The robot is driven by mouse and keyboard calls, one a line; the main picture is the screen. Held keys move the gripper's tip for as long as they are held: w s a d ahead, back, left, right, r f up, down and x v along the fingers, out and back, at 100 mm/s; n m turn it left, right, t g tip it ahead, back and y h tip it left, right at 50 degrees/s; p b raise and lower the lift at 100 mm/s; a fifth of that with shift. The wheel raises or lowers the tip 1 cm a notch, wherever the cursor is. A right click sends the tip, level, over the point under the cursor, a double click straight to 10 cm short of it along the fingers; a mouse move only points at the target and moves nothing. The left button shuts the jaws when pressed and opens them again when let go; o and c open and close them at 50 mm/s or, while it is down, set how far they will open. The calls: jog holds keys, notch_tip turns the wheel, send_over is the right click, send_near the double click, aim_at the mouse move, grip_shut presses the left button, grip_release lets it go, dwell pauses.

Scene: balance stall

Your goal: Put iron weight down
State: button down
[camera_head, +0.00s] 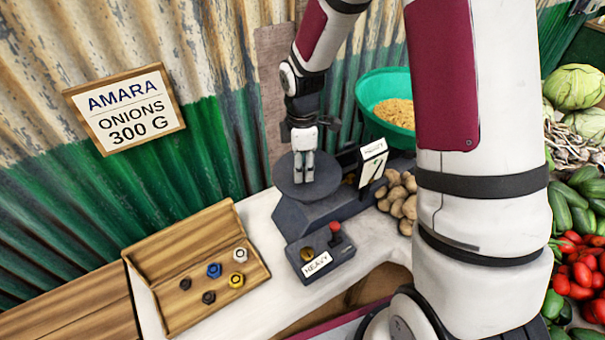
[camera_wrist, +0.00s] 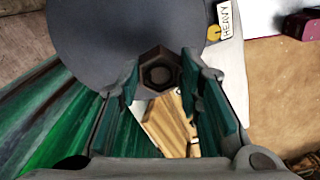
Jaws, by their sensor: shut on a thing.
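My gripper (camera_head: 304,178) points down over the round dark grey pan (camera_head: 279,174) of the balance. In the wrist view my gripper (camera_wrist: 158,82) is shut on a dark brown hexagonal iron weight (camera_wrist: 158,70), held between the two green-lined fingers. The pan (camera_wrist: 95,45) lies behind and beneath the weight there. In the head view the fingertips hide the weight. I cannot tell whether the weight touches the pan. The balance (camera_head: 325,214) stands on a white counter, with a green bowl (camera_head: 367,88) of grain on its other side.
An open wooden box (camera_head: 203,233) with several coloured weights lies on the counter's left. A small box labelled HEAVY (camera_head: 322,264), with a red knob, stands before the balance. Potatoes (camera_head: 402,207) lie to the right. An onion sign (camera_head: 126,108) hangs on the corrugated wall.

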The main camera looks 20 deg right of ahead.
jog(key=shift+f+p, duration=0.3)
jog(key=shift+f, duration=1.25)
jog(key=shift+f, duration=0.2)
jog(key=c, duration=1.1)
grip_release()
jog(key=shift+r, duration=0.1)
notch_tip(320, 180, up, 12)
jog(key=shift+f+b, duration=0.1)
jog(key=shift+b, duration=0.65)
jog(key=shift+s+r+m+t, duration=0.95)
jog(key=shift+s+r+m, duration=1.9)
jog(key=shift+s, duration=0.7)
jog(key=shift+s+r+m+t, duration=0.9)
jog(key=shift+s+r+m, duration=1.5)
jog(key=shift+s+r, duration=0.95)
jog(key=shift+s+r+m+t, duration=0.95)
jog(key=shift+s+r+m, duration=1.8)
jog(key=shift+s, duration=0.95)
